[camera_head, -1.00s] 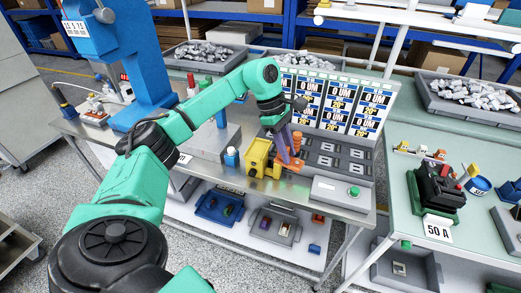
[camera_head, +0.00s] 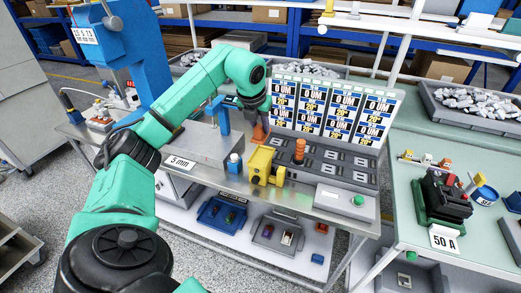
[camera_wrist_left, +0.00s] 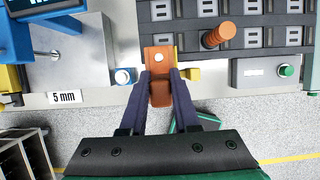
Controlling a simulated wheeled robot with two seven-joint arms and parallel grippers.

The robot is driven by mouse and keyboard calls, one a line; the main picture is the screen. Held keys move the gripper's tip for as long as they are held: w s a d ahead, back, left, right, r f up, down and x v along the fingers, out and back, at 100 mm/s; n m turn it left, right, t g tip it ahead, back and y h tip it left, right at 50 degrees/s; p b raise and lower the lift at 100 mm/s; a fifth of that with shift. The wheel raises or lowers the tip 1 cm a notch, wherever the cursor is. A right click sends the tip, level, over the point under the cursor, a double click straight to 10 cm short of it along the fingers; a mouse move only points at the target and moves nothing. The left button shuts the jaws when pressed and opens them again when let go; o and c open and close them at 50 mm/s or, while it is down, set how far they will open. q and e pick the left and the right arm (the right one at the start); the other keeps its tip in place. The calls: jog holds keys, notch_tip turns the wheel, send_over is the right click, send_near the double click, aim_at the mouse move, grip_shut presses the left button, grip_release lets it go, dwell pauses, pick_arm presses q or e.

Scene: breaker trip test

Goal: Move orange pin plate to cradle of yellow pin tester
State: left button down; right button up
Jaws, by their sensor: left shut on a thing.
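The orange pin plate (camera_head: 260,134) is in my left gripper (camera_head: 256,118), above the back of the bench. In the left wrist view the plate (camera_wrist_left: 158,53) shows a flat face with a pale round spot and a block (camera_wrist_left: 160,96) between the two fingers of the left gripper (camera_wrist_left: 160,90). The yellow pin tester (camera_head: 259,163) stands at the bench's front edge, below and in front of the plate in the head view. In the wrist view only a yellow part (camera_wrist_left: 190,73) shows beside the plate; its cradle is hidden there. My right gripper is not in view.
An orange ribbed knob (camera_head: 299,151) stands on the dark slotted panel (camera_head: 335,165) right of the tester. A grey box with a green button (camera_head: 346,200) and a blue press (camera_head: 120,50) flank the area.

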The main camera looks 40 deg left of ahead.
aim_at(258, 137)
pick_arm(q)
notch_tip(258, 137, down, 8)
jog(key=shift+f+p, duration=0.1)
jog(key=shift+p, duration=0.45)
jog(key=c, duration=0.6)
grip_release()
jog(key=shift+c, duration=0.2)
jog(key=shift+r, duration=0.35)
jog(key=b+v, duration=0.2)
jog(key=v, duration=0.9)
jog(key=shift+s+r, duration=0.15)
jog(key=shift+s, duration=0.05)
jog(key=shift+d, duration=0.1)
